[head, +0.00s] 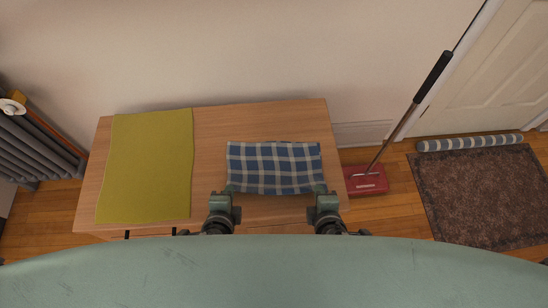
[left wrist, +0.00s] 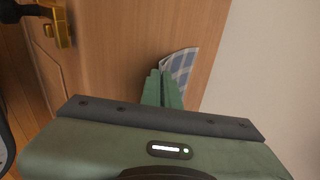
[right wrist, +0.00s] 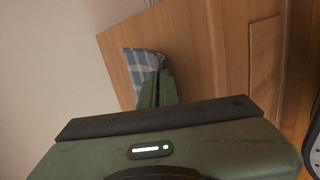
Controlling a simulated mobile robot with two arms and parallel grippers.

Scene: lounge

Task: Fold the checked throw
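The blue and white checked throw (head: 275,166) lies on the wooden cabinet top, right of its middle, as a wide, short rectangle. My left gripper (head: 229,190) is at its near left corner, shut on the fabric. My right gripper (head: 320,189) is at its near right corner, also shut on the fabric. The near edge bows slightly between them. In the left wrist view a piece of the throw (left wrist: 180,63) shows just beyond the closed fingers. In the right wrist view a piece (right wrist: 142,61) shows beside the fingertips. The fabric between the fingers is hidden.
A flat yellow-green cloth (head: 150,168) covers the left part of the wooden cabinet (head: 208,150). A red floor sweeper (head: 367,180) stands right of the cabinet. A brown rug (head: 478,195) and a striped roll (head: 470,143) lie by the door. A radiator (head: 38,150) is at left.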

